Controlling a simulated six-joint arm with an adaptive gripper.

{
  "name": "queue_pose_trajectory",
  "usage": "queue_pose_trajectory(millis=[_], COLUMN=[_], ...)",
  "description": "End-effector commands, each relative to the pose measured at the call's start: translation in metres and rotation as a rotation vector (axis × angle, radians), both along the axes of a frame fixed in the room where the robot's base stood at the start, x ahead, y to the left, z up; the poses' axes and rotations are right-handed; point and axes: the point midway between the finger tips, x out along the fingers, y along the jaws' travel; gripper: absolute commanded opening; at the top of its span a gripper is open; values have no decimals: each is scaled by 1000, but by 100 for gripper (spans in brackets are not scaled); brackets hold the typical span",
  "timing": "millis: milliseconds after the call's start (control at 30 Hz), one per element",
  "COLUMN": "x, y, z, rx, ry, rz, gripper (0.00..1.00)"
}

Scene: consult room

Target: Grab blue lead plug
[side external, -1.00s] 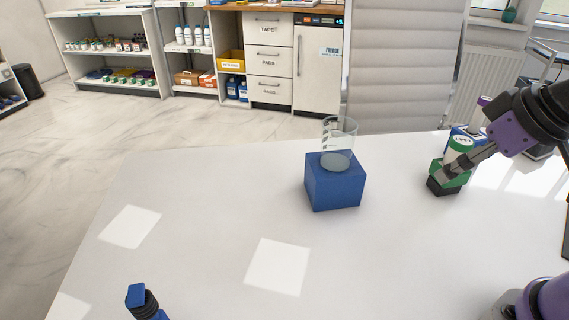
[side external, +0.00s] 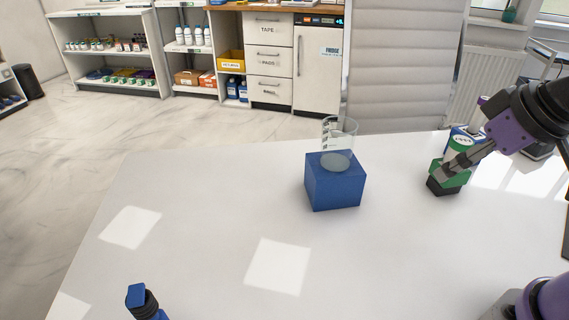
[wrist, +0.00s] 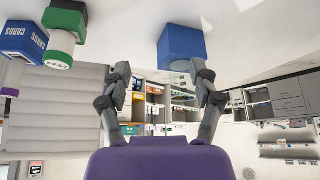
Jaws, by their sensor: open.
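A blue piece with a black ribbed body (side external: 143,301), which looks like the lead plug, is at the lower left of the side external view, partly cut off by the bottom edge. I cannot make it out in the wrist view. My gripper (side external: 456,168) is at the right of the side external view, far from that piece, overlapping the green block in the picture. In the wrist view my gripper (wrist: 161,72) has its two fingers spread apart, with nothing held between them.
A clear beaker (side external: 339,143) stands on a blue block (side external: 335,188) mid-table. At the right, a white jar with a green lid (side external: 461,146) is on a green block (side external: 437,172), near a blue block marked CARDS (wrist: 22,42).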

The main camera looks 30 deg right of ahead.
Motion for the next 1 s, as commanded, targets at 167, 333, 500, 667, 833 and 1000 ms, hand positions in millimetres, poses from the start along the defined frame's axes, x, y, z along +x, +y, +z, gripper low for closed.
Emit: queue_pose_trajectory(millis=[167, 333, 500, 667, 833, 1000], x=[34, 85, 104, 89, 70, 68], y=[37, 128, 244, 335, 382, 397], z=[21, 38, 26, 0, -20, -41], rx=[-2, -13, -30, -48, -58, -61], ry=[19, 47, 70, 83, 87, 91], rz=[171, 483, 800, 1032, 1156, 1180], gripper=[71, 71, 71, 71, 71, 71])
